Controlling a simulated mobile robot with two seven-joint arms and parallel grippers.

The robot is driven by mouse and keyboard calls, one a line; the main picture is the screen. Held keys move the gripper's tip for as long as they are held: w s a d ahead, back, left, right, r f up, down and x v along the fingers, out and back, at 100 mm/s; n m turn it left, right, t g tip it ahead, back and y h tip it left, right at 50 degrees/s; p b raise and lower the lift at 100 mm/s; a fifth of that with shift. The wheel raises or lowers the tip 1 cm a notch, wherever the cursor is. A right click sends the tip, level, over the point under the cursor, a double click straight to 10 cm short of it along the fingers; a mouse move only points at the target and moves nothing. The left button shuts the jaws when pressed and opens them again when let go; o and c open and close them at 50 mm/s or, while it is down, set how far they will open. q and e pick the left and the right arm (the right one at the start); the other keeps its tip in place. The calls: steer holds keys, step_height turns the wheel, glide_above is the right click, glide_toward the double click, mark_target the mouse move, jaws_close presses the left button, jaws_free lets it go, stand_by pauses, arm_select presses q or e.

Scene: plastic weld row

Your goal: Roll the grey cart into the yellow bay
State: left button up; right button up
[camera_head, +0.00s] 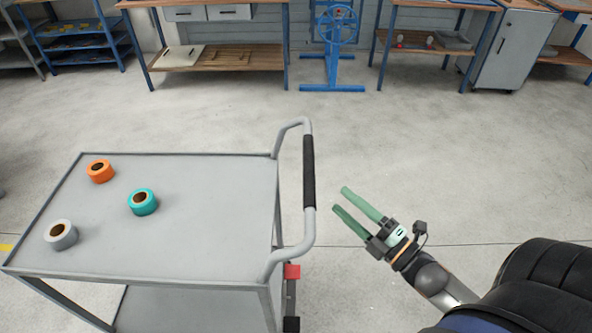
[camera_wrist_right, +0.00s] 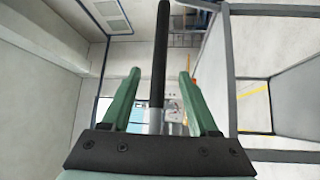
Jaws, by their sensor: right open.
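The grey cart (camera_head: 205,240) stands at the left of the head view with a flat top tray and a lower shelf. Its bent handle has a black grip (camera_head: 309,170) on the right side. My right gripper (camera_head: 340,199) is open and empty, just right of the grip, its green fingers pointing towards it with a small gap in the picture. In the right wrist view the black grip (camera_wrist_right: 161,50) lines up between the open fingers. A bit of yellow floor marking (camera_head: 6,247) shows at the left edge; the bay itself is mostly hidden. My left gripper is out of view.
Orange (camera_head: 91,178), teal (camera_head: 134,209) and grey (camera_head: 66,243) rolls lie on the cart top. A red part (camera_head: 292,271) sits low by the cart's near right corner. Workbenches (camera_head: 215,57) and a blue stand (camera_head: 331,87) line the back. The floor between is clear.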

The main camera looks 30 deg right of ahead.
mark_target(308, 171)
steer(key=p+x, duration=0.1)
steer(key=x, duration=1.1)
steer(key=shift+d, duration=0.1)
jaws_close()
stand_by(1.1)
